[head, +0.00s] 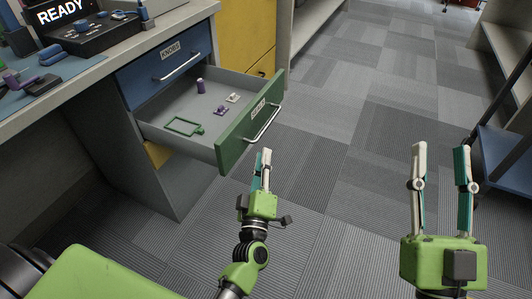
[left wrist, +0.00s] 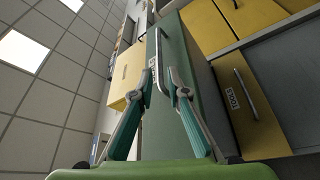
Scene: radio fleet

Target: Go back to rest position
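A green-fronted drawer (head: 236,135) stands pulled open from the desk, with its silver handle (head: 264,123) facing out. My left gripper (head: 263,152) is just below and in front of that handle, apart from it as far as I can tell. In the left wrist view its fingers (left wrist: 155,82) are spread and empty, with the green drawer front (left wrist: 183,90) filling the view beyond them. My right gripper (head: 441,148) is open and empty, pointing forward over the carpet at the right.
A blue cart (head: 505,155) stands at the right. Carpet (head: 350,130) between is clear.

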